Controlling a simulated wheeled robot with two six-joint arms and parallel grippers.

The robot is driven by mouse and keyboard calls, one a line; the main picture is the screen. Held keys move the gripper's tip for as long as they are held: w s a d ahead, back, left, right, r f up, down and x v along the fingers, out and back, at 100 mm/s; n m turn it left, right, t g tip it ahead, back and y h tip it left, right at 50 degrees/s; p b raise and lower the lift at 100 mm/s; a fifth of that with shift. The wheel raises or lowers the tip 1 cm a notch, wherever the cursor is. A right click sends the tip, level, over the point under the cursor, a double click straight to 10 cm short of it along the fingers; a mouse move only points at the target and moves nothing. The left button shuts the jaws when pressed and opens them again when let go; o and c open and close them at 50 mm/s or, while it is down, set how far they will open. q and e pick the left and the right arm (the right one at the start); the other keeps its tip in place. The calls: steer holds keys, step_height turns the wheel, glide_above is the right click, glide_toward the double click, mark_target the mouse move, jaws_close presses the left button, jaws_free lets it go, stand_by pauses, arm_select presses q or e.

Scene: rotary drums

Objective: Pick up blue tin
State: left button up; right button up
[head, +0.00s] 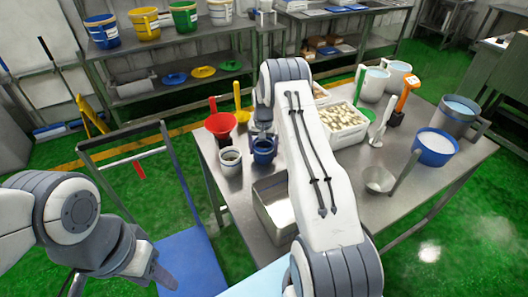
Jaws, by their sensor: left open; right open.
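The blue tin (264,156) is a small, dark blue open container standing upright on the left part of the metal table (345,215). My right gripper (262,136) points down at the tin's top, with its fingers at or just above the rim. It is open; I cannot tell whether the fingers touch the tin. My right arm crosses the middle of the view and hides part of the table. My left gripper (120,279) is open and empty at the lower left, over the floor beside a blue-decked cart (190,250).
A grey tin (230,160) stands close left of the blue tin. Red (220,124) and yellow (240,115) funnels are behind them. A metal pan (268,212) lies in front.

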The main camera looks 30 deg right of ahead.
steer(key=shift+f, duration=0.15)
steer(key=shift+c, duration=0.3)
steer(key=c, duration=1.2)
